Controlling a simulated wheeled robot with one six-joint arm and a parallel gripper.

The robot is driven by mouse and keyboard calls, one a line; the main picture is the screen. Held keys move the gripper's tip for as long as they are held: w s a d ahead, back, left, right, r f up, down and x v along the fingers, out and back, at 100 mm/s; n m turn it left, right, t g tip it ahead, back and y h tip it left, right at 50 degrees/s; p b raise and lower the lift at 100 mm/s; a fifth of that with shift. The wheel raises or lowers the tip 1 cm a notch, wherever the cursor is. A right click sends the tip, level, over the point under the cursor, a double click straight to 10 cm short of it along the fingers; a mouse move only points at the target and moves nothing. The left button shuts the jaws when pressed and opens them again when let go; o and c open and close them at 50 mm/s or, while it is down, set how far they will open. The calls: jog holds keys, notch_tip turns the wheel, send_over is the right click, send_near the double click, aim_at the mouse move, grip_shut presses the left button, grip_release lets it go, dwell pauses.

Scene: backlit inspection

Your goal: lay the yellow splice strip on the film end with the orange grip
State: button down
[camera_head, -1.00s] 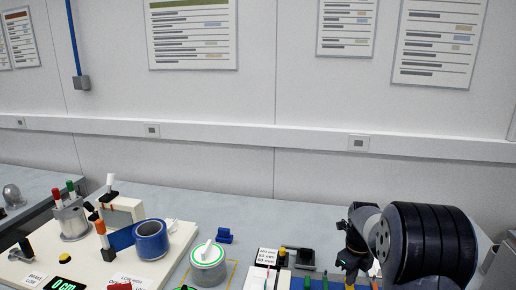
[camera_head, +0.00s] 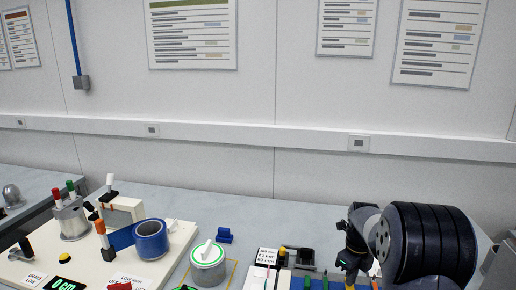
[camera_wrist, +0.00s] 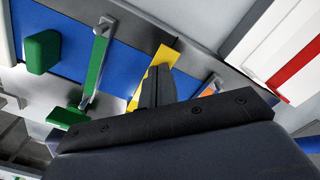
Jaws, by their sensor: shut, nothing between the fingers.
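My gripper (camera_wrist: 154,86) is shut and empty, its dark fingers side by side in the wrist view. In the head view it (camera_head: 346,266) hangs low at the right. The yellow splice strip (camera_wrist: 166,55) shows behind the fingertips, with another yellow part nearer the left finger. The fingers hide its middle, and I cannot tell whether they touch it. It appears to lie across the blue film (camera_wrist: 120,62) and the grey metal edge. A small orange piece (camera_wrist: 208,89), perhaps the orange grip, shows right of the fingers, mostly hidden by my gripper.
A green bar (camera_wrist: 96,65) with metal ends crosses the blue surface, and a green block (camera_wrist: 42,51) stands left. A white piece with a red stripe (camera_wrist: 296,70) is at upper right. In the head view, a blue roll (camera_head: 151,240) and a round white-lidded container (camera_head: 208,262) stand left.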

jog(key=shift+f, duration=0.25)
jog(key=shift+r, duration=0.1)
jog(key=shift+r+p, duration=1.65)
jog(key=shift+r, duration=0.35)
notch_tip(320, 180, up, 11)
jog(key=shift+f+b, duration=0.15)
jog(key=shift+b, duration=0.15)
